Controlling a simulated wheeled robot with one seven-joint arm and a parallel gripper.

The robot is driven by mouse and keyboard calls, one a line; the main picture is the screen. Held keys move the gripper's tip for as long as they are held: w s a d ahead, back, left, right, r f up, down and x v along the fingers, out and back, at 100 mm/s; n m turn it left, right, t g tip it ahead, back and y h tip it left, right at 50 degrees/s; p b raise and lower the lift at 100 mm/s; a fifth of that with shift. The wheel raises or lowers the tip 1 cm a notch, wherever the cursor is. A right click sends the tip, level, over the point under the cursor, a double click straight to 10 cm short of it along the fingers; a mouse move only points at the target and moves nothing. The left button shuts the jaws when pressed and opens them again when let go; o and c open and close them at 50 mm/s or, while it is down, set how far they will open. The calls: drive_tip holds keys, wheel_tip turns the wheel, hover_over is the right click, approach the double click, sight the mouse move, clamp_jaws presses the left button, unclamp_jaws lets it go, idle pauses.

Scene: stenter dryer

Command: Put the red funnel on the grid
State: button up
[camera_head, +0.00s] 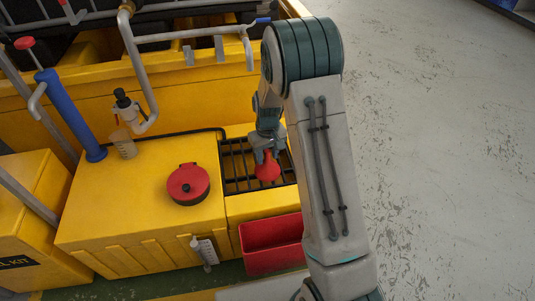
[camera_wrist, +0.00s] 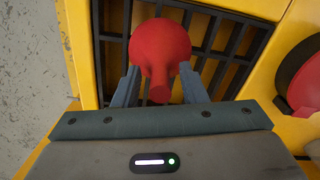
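The red funnel (camera_head: 266,170) is at the black grid (camera_head: 236,172) set in the yellow cabinet. In the wrist view the funnel (camera_wrist: 160,48) has its wide part away from me and its narrow stem towards me, over the grid bars (camera_wrist: 228,50). It appears to rest on the bars, but its contact is hidden. My gripper (camera_head: 265,150) is right above the funnel. In the wrist view my gripper (camera_wrist: 160,76) has a finger on each side of the funnel's stem, with gaps between the fingers and the stem. It looks open.
A red round lidded pot (camera_head: 187,185) stands on the yellow top left of the grid. A beaker (camera_head: 123,144), a pipe (camera_head: 138,70) and a blue cylinder (camera_head: 70,115) are farther left. A red bin (camera_head: 270,243) is in front. Open floor (camera_head: 440,150) lies right.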

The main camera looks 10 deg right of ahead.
drive_tip(key=shift+r, duration=0.1)
wheel_tip(320, 180, up, 11)
drive_tip(key=p, duration=0.4)
drive_tip(key=shift+r, duration=0.2)
drive_tip(key=s+r+m, duration=0.1)
drive_tip(key=s+r, duration=0.2)
drive_tip(key=s, duration=0.5)
drive_tip(key=s+d+r+m, duration=0.1)
drive_tip(key=s+r, duration=0.3)
drive_tip(key=s, duration=0.5)
drive_tip(key=s+r+t, duration=0.1)
drive_tip(key=s+r, duration=0.3)
drive_tip(key=s, duration=0.4)
drive_tip(key=shift+s+d+m, duration=0.2)
drive_tip(key=shift+s+m, duration=0.15)
drive_tip(key=shift+m, duration=0.05)
